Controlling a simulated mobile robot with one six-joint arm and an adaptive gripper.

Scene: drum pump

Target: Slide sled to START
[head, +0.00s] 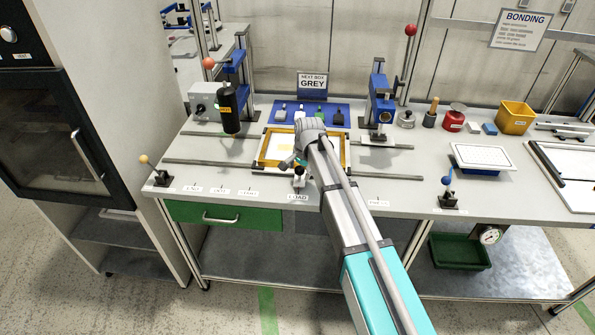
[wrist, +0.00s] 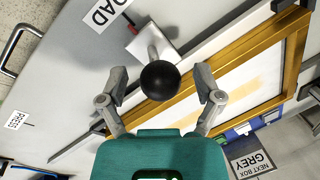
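The sled (head: 348,152) is a yellow-brown frame around a pale panel, set between two long rails on the bench near the LOAD label (head: 298,197). Its frame also shows in the wrist view (wrist: 245,62). A round black knob (wrist: 160,80) on a pale stem stands at the sled's near side; in the head view, my gripper partly hides this area. My gripper (head: 292,163) is above the near edge of the sled. In the wrist view, its fingers are spread on either side of the knob, with gaps visible, so it is open.
The rails (head: 385,176) run left and right. A black cylinder on a blue press (head: 230,108) stands left of the sled, and another blue press (head: 382,108) stands to the right. Several labels line the front edge. A lever (head: 160,175) stands at the front left corner.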

